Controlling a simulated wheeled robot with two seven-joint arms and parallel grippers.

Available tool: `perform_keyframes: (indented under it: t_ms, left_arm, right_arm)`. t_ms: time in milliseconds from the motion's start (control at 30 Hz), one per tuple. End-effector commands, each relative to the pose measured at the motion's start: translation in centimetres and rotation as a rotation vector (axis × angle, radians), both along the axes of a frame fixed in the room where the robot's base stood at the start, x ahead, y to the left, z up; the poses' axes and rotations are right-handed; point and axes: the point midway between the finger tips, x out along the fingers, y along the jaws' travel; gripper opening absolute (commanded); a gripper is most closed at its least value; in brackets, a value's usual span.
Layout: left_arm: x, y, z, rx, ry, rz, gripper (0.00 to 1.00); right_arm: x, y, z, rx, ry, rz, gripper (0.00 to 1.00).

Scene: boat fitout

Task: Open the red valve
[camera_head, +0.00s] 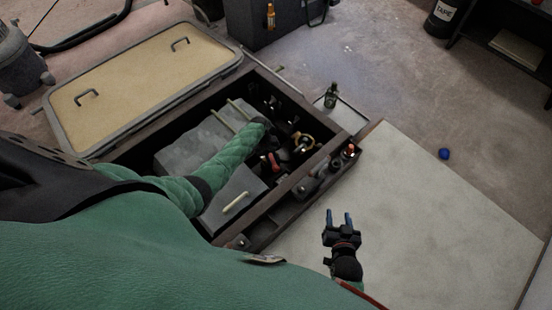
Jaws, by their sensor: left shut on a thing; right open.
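A red valve handle (275,161) shows small inside the dark open compartment, close to my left gripper. My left arm, in a green sleeve, reaches into the compartment from the left. My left gripper (282,141) is down among dark fittings and shut on what appears to be the red valve; shadow hides the fingertips and the exact contact. A brass-coloured ring-shaped fitting (303,143) sits just right of it.
The compartment's dark rim (292,184) surrounds my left arm. Grey blocks (193,154) fill its left part. A tan hatch lid (150,82) with two handles lies behind. A ledge with small items (332,169) runs along the right side. The pale panel (430,210) is largely clear.

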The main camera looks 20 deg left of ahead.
Motion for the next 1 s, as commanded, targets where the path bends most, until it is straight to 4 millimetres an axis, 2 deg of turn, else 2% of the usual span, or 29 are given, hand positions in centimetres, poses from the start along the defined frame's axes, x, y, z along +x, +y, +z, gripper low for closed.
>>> perform_keyframes:
  t_ms: [267, 500, 700, 1000]
  left_arm:
    - [-0.6, 0.8, 0.1, -0.001, 0.003, -0.120, 0.00]
    - [-1.0, 1.7, 0.1, -0.001, 0.003, -0.311, 0.00]
    - [-1.2, 2.6, 0.0, -0.001, 0.003, -0.502, 0.00]
    - [-1.3, 4.0, -0.1, -0.002, 0.003, -0.781, 0.00]
  right_arm:
    - [-3.3, -0.4, -5.1, -0.034, 0.172, 0.015, 0.47]
    - [-6.3, -0.8, -8.8, -0.061, 0.309, 0.029, 0.47]
    - [-7.8, -1.0, -10.5, -0.073, 0.371, 0.036, 0.47]
    - [-8.1, -1.0, -10.9, -0.076, 0.384, 0.036, 0.47]
